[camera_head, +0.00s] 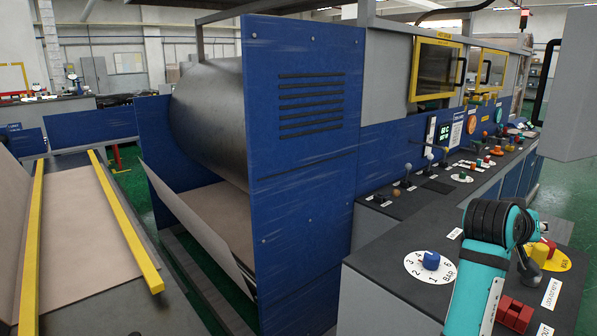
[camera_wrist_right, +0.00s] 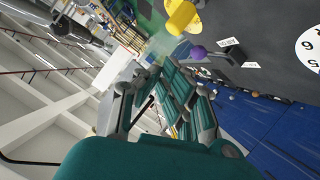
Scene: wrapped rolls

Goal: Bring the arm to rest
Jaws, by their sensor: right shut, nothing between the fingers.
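My right arm (camera_head: 480,265), teal with a black ribbed joint, rises from the bottom right in the head view, in front of the control desk (camera_head: 405,225). My right gripper (camera_wrist_right: 163,72) shows in the wrist view, with teal and grey linked fingers shut and nothing held. Its fingers are seen against the background, apart from the controls. My left gripper is in neither view.
Near the arm, the desk carries a blue knob (camera_head: 431,261) on a white dial, red blocks (camera_head: 514,314) and a yellow disc (camera_head: 556,260). A blue machine panel (camera_head: 305,150) stands left of the desk. A purple knob (camera_wrist_right: 198,53) and yellow cylinder (camera_wrist_right: 181,17) show in the wrist view.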

